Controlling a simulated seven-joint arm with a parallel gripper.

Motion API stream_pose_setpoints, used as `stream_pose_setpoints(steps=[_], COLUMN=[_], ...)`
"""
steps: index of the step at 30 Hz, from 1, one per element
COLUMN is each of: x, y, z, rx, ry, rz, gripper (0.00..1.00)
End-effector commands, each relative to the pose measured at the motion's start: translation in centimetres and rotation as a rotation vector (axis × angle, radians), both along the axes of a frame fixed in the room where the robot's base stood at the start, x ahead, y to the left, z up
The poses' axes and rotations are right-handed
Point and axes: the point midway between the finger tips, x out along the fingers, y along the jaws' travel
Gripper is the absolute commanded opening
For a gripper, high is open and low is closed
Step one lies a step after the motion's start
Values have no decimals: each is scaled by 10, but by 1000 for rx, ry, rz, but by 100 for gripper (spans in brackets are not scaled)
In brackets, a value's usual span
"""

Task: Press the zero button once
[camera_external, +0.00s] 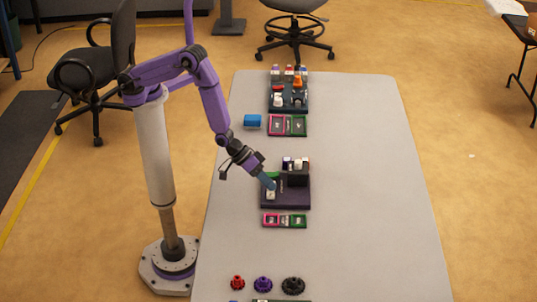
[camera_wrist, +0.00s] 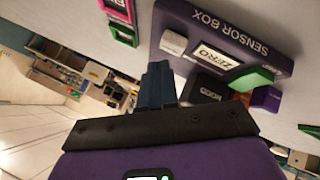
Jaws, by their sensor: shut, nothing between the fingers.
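The purple sensor box (camera_external: 301,201) lies on the table in front of my arm. In the wrist view the box (camera_wrist: 262,28) appears upside down, with a ZERO label (camera_wrist: 215,57) on it. A small white button (camera_wrist: 173,42) sits beside that label; in the external view a white block (camera_external: 271,195) shows on the box's left side. My gripper (camera_external: 270,186) is shut and empty, pointing down at the box's left part, close to the white block. In the wrist view its fingertips (camera_wrist: 158,68) are just beside the white button; I cannot tell whether they touch.
A black block (camera_external: 297,180) and a green piece (camera_wrist: 250,80) are on the box. A pink-and-green tray (camera_external: 285,220) lies in front of it. A dark board with parts (camera_external: 289,98) and a blue block (camera_external: 252,121) are farther back. Gears (camera_external: 263,284) lie near. The table's right side is clear.

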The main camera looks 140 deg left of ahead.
Motion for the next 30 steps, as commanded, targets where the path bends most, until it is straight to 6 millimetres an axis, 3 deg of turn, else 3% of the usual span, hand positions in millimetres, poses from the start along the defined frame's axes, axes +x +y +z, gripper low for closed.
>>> stream_pose_setpoints(steps=[11, 30], x=[0, 0], y=[0, 0], z=[3, 50], rx=[1, 1], ry=[0, 0], rz=[1, 1], gripper=[0, 0])
